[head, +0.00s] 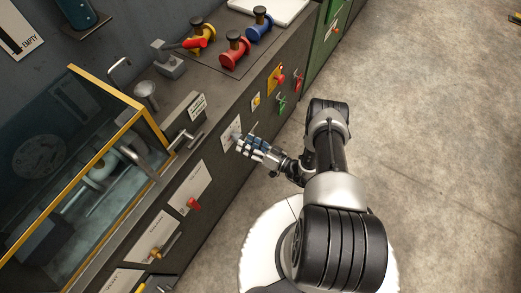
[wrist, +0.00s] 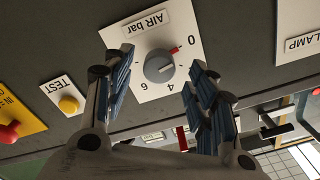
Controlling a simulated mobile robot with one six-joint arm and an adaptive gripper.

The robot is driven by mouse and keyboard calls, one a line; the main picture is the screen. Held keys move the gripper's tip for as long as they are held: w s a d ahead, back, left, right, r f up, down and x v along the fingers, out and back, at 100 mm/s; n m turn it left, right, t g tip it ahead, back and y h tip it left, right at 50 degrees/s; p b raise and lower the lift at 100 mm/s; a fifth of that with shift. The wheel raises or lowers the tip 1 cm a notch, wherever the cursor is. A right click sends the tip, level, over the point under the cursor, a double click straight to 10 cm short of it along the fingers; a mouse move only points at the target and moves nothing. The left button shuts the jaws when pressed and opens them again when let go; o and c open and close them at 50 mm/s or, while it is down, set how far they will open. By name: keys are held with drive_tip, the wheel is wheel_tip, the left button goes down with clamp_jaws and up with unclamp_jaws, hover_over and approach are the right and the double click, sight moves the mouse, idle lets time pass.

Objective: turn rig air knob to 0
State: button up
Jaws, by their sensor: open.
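The air knob (wrist: 159,67) is a round grey dial on a white plate (wrist: 150,30) marked "AIR bar" in the wrist view, which shows the plate upside down. The numbers 0, 4 and 6 can be read around it. A red mark shows at the knob's upper right, on the side toward the 0; whether it lines up exactly I cannot tell. My gripper (wrist: 163,65) is open, with one finger on each side of the knob and gaps between. In the head view my gripper (head: 243,144) is at the bench front, and it largely hides the knob.
A yellow TEST button (wrist: 69,104) and a red knob on a yellow plate (wrist: 8,131) lie to the left in the wrist view. A CLAMP label (wrist: 305,43) is at the right. In the head view, a red knob (head: 193,204) sits lower on the front; the floor (head: 440,130) is open.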

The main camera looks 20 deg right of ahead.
drive_tip(key=v, duration=0.8)
drive_tip(key=w+a+r+n+g+y, duration=0.2)
drive_tip(key=r+g, duration=0.3)
drive_tip(key=r, duration=0.5)
drive_tip(key=w+a+r+n+g+y, duration=0.2)
drive_tip(key=r+g, duration=0.2)
drive_tip(key=r, duration=0.6)
drive_tip(key=s+a+r+g+h, duration=0.2)
drive_tip(key=s+a+r+g, duration=0.1)
drive_tip(key=r, duration=0.4)
drive_tip(key=s+a+r+g+h, duration=0.2)
drive_tip(key=s+a+r+g, duration=0.15)
drive_tip(key=r, duration=0.45)
drive_tip(key=s+d+r+m+t+h, duration=0.2)
drive_tip(key=s+r+h, duration=0.3)
drive_tip(key=s, duration=0.3)
drive_tip(key=s+d+r+m+t+h, duration=0.2)
drive_tip(key=s+r+t+h, duration=0.1)
drive_tip(key=s+r+h, duration=0.2)
drive_tip(key=shift+s+r+t+h, duration=0.35)
drive_tip(key=shift+s+r, duration=1)
drive_tip(key=shift+r, duration=0.35)
